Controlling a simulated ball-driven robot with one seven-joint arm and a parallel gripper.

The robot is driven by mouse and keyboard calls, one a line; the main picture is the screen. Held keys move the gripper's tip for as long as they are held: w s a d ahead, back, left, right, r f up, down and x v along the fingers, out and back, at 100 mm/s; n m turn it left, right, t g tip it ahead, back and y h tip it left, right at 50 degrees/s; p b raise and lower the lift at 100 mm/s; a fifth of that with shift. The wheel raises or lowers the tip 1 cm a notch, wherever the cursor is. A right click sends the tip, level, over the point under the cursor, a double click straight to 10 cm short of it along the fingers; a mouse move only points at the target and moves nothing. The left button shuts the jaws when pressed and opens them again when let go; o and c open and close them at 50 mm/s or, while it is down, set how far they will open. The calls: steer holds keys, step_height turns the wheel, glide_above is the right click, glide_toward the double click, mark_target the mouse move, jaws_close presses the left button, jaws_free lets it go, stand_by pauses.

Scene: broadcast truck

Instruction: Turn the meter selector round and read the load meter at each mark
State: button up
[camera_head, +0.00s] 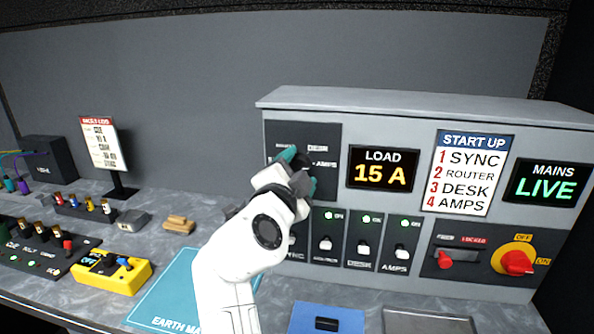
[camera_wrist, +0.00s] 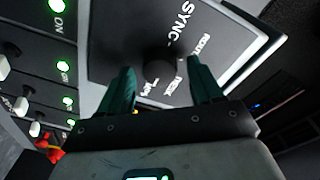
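The meter selector is a dark round knob (camera_wrist: 160,66) on a dark plate (camera_wrist: 112,62) marked SYNC, ROUTER, DESK and AMPS. In the head view its plate (camera_head: 285,133) shows at the console's upper left, with the knob hidden behind my gripper. My gripper (camera_head: 300,172) is at the plate. In the wrist view its two teal fingers (camera_wrist: 160,84) stand apart on either side of the knob, with a gap showing beside it. I cannot tell which mark the knob points to. The load meter (camera_head: 382,169) reads LOAD 15 A in yellow.
Below are breaker switches (camera_head: 363,247) with green ON lights. At right are the START UP card (camera_head: 474,170), the MAINS display (camera_head: 547,183) reading LIVE and a red rotary switch (camera_head: 516,262). A yellow box (camera_head: 111,269) and teal mat (camera_head: 170,296) lie on the counter.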

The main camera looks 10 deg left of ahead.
steer(key=c, duration=1)
